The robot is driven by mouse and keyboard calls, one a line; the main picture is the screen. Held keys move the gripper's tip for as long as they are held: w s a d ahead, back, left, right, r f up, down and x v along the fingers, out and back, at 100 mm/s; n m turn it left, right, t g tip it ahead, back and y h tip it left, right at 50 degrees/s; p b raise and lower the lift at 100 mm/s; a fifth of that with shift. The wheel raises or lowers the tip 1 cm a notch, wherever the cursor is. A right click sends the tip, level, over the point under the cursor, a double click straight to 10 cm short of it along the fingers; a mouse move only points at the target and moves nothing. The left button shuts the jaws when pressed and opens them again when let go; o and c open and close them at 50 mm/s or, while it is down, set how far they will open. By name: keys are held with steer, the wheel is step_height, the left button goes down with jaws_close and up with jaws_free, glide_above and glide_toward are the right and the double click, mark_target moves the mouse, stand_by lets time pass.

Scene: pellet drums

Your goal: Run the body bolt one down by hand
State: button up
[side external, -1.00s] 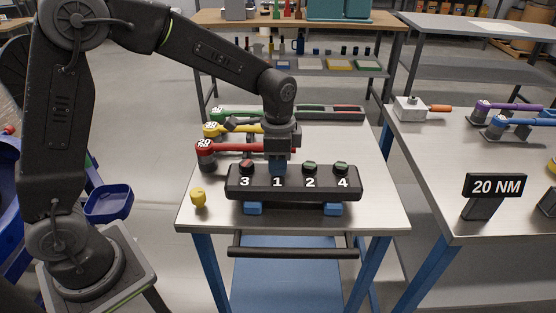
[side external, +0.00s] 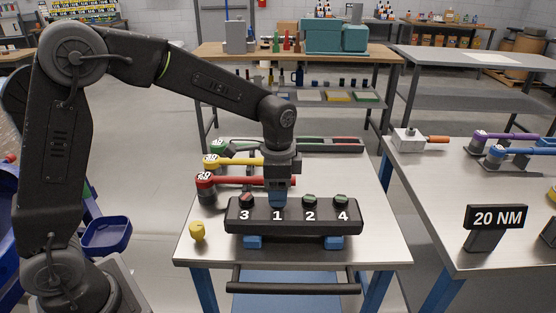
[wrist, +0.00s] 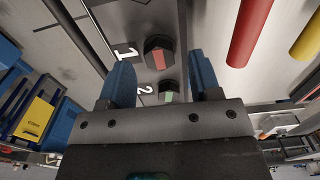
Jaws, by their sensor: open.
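A black block (side external: 324,226) with bolts numbered 3, 1, 2 and 4 sits on blue feet on the table. My gripper (side external: 277,198) points down at position 1, and its blue fingers hide that bolt in the side view. In the wrist view, body bolt one (wrist: 158,52), a dark hex head with a red mark, shows beside the label 1. It lies between the two spread fingers, with a gap on each side. Bolt 2 (wrist: 169,90), marked green, shows nearer the gripper body. I cannot tell how far the fingertips reach down around bolt one.
Bolt 3 (side external: 246,198) has a red mark; bolt 4 (side external: 341,199) has a green one. Red (side external: 228,181), yellow (side external: 240,162) and green (side external: 235,145) wrenches lie behind the block. A yellow piece (side external: 197,231) stands at the table's left. A 20 NM sign (side external: 496,216) stands on the right table.

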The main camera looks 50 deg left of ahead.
step_height(320, 180, up, 12)
stand_by(0.4)
steer(key=shift+s+r, duration=0.1)
steer(key=shift+r, duration=0.05)
steer(key=s+a+f+n+t, duration=0.1)
steer(key=s+n, duration=0.3)
steer(key=s, duration=0.6)
steer(key=s+a+f+n+t, duration=0.1)
steer(key=s+a+n+t, duration=0.2)
steer(key=s, duration=0.7)
steer(key=shift+s+n+t, duration=0.4)
steer(key=shift+n+t, duration=0.4)
steer(key=shift+n, duration=0.2)
